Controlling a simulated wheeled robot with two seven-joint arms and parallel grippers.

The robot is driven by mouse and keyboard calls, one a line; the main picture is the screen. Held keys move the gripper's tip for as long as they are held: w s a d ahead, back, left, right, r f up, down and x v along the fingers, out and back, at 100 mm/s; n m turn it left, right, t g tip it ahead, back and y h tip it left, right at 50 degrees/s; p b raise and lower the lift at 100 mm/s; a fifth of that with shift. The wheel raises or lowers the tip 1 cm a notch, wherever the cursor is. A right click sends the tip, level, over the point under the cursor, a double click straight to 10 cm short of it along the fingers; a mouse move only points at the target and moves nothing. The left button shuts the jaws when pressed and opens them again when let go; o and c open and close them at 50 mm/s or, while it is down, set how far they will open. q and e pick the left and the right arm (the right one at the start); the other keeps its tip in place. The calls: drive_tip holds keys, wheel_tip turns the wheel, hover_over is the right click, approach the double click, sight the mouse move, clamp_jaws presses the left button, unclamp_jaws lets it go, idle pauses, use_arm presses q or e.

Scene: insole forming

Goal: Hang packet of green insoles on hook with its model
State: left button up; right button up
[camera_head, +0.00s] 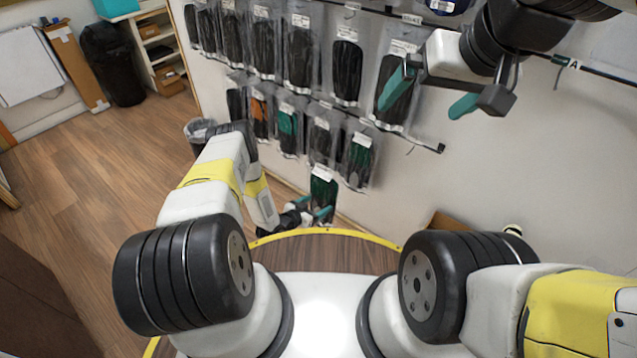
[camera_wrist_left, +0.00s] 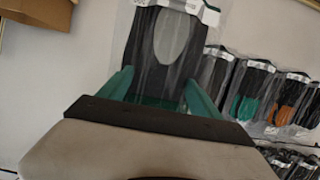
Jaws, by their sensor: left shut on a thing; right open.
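My left gripper (camera_head: 318,213) is low, in front of the wall, shut on a clear packet of dark and green insoles (camera_head: 323,188) with a white label. In the left wrist view the packet (camera_wrist_left: 165,45) is between the two teal fingers (camera_wrist_left: 158,92), and its far end runs out of the frame. Packets with green insoles hang in the lower row, one in the middle (camera_head: 287,128) and one near the right end (camera_head: 358,158). The lower rail (camera_head: 415,138) has its free end at the right. My right gripper (camera_head: 430,95) is open and empty, in front of the upper row's right end.
Packets of black insoles (camera_head: 299,50) fill the upper row. A packet with orange (camera_head: 259,112) hangs lower left. A rail marked A (camera_head: 590,70) is at upper right. A waste bin (camera_head: 198,132) stands by the wall. The wall right of the lower rail is bare.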

use_arm(q)
drive_tip(key=w+d, duration=0.4)
drive_tip(key=w, duration=0.2)
drive_tip(key=shift+w+d, duration=0.2)
drive_tip(key=shift+d, duration=0.05)
idle(0.7)
